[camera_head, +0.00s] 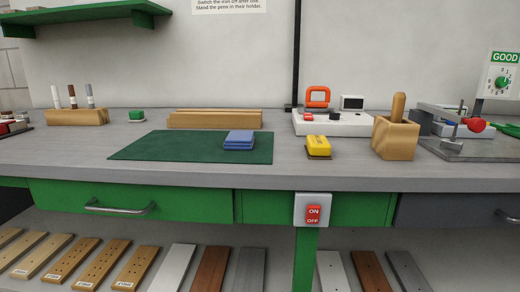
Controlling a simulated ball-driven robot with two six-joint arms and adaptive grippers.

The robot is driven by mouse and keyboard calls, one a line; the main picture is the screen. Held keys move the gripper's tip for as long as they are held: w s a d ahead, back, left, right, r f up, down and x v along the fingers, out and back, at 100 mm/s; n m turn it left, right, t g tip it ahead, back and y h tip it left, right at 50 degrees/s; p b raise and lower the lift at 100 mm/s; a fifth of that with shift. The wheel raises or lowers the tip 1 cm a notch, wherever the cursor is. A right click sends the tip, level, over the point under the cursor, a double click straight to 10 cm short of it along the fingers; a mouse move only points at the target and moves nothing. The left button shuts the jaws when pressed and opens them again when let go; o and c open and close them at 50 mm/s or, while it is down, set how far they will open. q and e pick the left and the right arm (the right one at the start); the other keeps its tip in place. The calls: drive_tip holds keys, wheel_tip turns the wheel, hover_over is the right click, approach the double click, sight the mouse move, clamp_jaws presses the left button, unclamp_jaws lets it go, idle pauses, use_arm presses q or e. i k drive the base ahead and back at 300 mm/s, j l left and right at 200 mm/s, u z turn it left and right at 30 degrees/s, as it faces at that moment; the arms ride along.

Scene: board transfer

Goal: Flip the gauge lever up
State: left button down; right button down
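The gauge fixture stands at the right end of the bench on a dark metal plate (470,151). Its lever appears to be the grey arm with a red knob (475,124), lying low and close to level. A white panel marked GOOD with a green dial (501,83) rises behind it. The lever's pivot is too small to make out clearly. Neither of my grippers is in view.
A wooden block holder (395,138) with a handle in it stands just left of the gauge. A yellow block (318,145) and a white station (333,124) are further left. A blue stack (239,139) lies on the green mat (160,146). An ON/OFF switch (313,212) is on the bench front.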

sight(477, 125)
drive_tip(key=z, duration=1.2)
